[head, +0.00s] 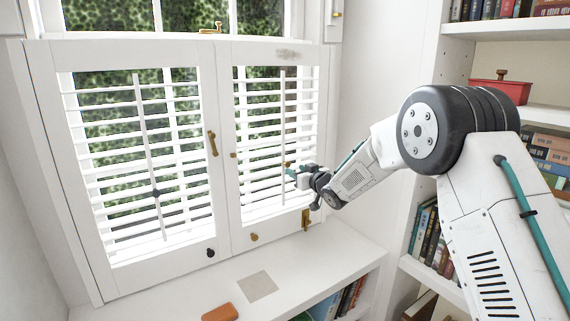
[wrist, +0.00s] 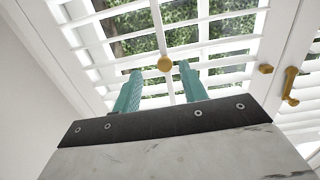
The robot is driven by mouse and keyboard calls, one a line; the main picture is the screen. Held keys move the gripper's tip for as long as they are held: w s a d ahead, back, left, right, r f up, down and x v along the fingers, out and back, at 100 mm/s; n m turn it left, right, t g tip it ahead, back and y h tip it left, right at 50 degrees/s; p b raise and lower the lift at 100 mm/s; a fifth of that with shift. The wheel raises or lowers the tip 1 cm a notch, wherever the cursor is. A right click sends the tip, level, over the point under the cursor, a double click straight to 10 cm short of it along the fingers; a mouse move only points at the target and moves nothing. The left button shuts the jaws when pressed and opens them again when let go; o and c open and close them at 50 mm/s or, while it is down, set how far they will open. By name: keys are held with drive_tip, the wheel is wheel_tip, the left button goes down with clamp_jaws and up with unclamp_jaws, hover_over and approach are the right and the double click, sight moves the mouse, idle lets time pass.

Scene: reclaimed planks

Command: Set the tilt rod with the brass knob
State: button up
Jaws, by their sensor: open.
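The right shutter panel's white tilt rod (head: 283,120) runs upright in front of its slats. Its round brass knob (wrist: 165,63) shows clearly in the wrist view, just beyond and between the teal fingertips. A gap shows on both sides of the knob, so the fingers do not grip it. My gripper (wrist: 160,74) is open and empty. In the head view my gripper (head: 290,171) is at the rod's lower half and partly hides the knob. The left panel's rod (head: 141,110) carries a dark knob (head: 155,192). The slats of both panels are open, with foliage visible between them.
A brass handle (head: 212,143) is on the left panel's inner stile. A dark knob (head: 210,253), a brass knob (head: 253,237) and a brass latch (head: 305,220) sit on the lower frames. The sill holds a grey square (head: 257,286) and a brown block (head: 220,313). Bookshelves stand right.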

sight(288, 164)
drive_tip(key=shift+s+a+r+y, duration=0.1)
drive_tip(key=shift+a+r+y, duration=0.1)
drive_tip(key=shift+r+y, duration=0.1)
drive_tip(key=shift+a+r, duration=0.15)
drive_tip(key=x, duration=0.7)
drive_tip(key=shift+w, duration=0.3)
clamp_jaws()
